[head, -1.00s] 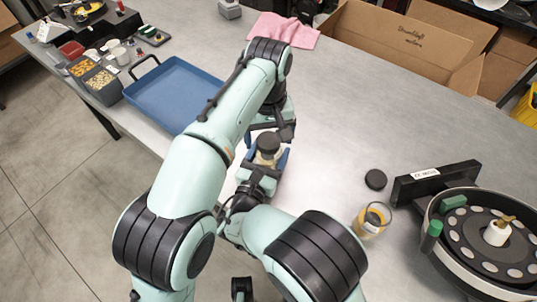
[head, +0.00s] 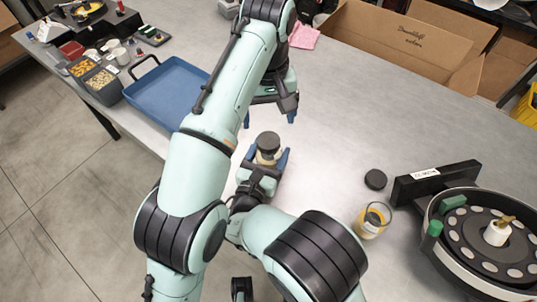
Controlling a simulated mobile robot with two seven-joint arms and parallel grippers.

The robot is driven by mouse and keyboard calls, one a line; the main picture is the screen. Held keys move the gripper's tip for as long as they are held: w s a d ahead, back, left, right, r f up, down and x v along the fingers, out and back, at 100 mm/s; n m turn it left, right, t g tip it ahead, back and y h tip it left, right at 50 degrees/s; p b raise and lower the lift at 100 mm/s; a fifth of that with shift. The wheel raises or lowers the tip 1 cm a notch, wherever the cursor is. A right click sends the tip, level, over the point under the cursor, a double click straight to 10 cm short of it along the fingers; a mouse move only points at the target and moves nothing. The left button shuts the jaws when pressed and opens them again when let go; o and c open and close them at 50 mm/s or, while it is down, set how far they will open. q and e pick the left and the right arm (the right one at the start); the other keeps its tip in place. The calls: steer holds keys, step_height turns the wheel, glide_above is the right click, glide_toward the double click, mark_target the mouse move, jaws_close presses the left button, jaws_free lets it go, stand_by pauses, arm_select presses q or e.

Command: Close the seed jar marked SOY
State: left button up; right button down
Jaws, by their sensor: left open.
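A small jar (head: 266,157) with pale contents stands at the middle of the table with a black lid (head: 268,140) on its mouth. I cannot tell how tight the lid is, and no SOY mark is readable. My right gripper (head: 268,160) has its blue fingers on both sides of the jar and grips it. My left gripper (head: 269,118) is open and empty, above and beyond the lid and apart from it. A second, open glass jar (head: 371,221) with amber contents stands to the right, and a loose black lid (head: 375,180) lies behind it.
A round seed meter (head: 487,240) with a black labelled block (head: 436,184) fills the right side. A cardboard box (head: 400,45) and pink cloth (head: 303,36) are at the back.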

mark_target(264, 165)
jaws_free()
steer(key=shift+s, duration=0.1)
steer(key=v, duration=0.7)
steer(key=shift+s+a, duration=0.1)
steer(key=shift+s, duration=0.05)
stand_by(0.6)
